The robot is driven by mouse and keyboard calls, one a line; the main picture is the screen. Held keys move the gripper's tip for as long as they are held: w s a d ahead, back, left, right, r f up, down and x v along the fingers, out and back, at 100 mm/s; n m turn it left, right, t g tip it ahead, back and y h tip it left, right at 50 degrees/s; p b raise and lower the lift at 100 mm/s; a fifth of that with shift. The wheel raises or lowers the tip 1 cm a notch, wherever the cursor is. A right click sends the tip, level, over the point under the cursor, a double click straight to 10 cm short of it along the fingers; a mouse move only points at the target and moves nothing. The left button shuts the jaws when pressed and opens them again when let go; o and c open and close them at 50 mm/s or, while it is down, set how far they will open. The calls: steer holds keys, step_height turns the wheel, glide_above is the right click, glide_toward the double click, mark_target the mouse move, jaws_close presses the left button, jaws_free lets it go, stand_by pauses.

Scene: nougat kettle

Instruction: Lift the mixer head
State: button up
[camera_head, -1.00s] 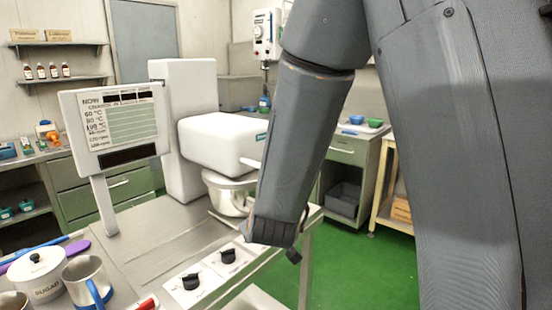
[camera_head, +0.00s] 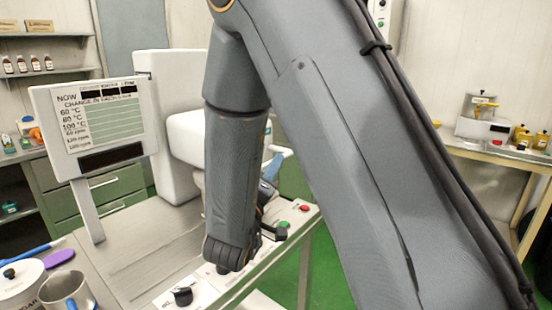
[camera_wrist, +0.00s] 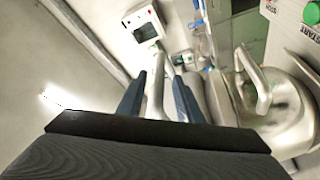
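The mixer's white head (camera_head: 186,135) juts from its white column (camera_head: 168,85) and is partly hidden behind my arm. A pale handle (camera_head: 278,149) sticks out at its right side. My gripper (camera_head: 268,172) is at this handle, mostly hidden by my forearm, with one blue finger showing. In the wrist view my gripper (camera_wrist: 158,98) has its two dark blue fingers spread apart. A pale bar (camera_wrist: 157,82), seemingly the handle, lies between them, with gaps visible on both sides. Whether it touches a finger is not clear. The metal bowl (camera_wrist: 285,115) is at the right there.
A sign panel (camera_head: 100,125) stands left of the mixer. Black knobs (camera_head: 183,296) and a red button (camera_head: 304,208) line the counter's front edge. A white pot (camera_head: 22,282) and a metal mug (camera_head: 66,292) stand front left. A side table (camera_head: 490,150) is at the right.

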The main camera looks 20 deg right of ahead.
steer(key=shift+p+x, duration=0.5)
steer(key=shift+x, duration=1.65)
jaws_close()
